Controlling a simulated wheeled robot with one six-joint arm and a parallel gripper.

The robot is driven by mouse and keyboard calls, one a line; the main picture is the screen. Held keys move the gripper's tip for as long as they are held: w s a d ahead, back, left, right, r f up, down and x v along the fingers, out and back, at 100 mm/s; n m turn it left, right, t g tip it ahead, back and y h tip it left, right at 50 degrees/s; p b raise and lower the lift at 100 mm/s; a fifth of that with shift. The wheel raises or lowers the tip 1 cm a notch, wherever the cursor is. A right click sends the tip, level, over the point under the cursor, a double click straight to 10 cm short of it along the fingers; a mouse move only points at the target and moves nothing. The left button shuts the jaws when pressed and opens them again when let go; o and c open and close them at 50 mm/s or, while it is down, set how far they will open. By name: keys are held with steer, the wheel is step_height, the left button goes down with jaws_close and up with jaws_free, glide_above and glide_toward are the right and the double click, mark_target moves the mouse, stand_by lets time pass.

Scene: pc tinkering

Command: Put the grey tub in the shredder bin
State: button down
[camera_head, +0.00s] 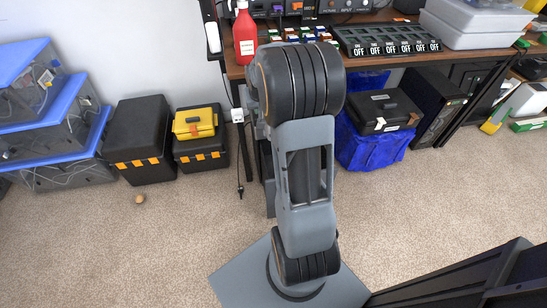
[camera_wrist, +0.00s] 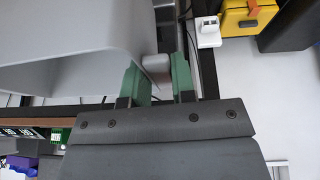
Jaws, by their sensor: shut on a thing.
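My gripper (camera_wrist: 158,84) shows in the wrist view with a green pad on each finger. It is shut on a small pale grey thing with rounded edges, the grey tub (camera_wrist: 156,66), which sits between the finger tips. The left finger partly covers it. In the head view the gripper and the tub are hidden behind my arm. I cannot make out the shredder bin for sure. A large smooth grey shape (camera_wrist: 65,35) fills the wrist view's upper left; I cannot tell whether it is a bin or part of my arm.
Black cases (camera_head: 140,140) stand at left. The carpet in front is mostly clear.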

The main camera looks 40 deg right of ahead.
step_height(320, 180, down, 26)
steer(key=b, duration=0.9)
steer(key=shift+s+d, duration=0.1)
steer(key=shift+f+b, duration=0.5)
steer(key=shift+b, duration=0.2)
steer(key=shift+f, duration=0.1)
steer(key=c, duration=0.9)
jaws_free()
steer(key=shift+c, duration=0.2)
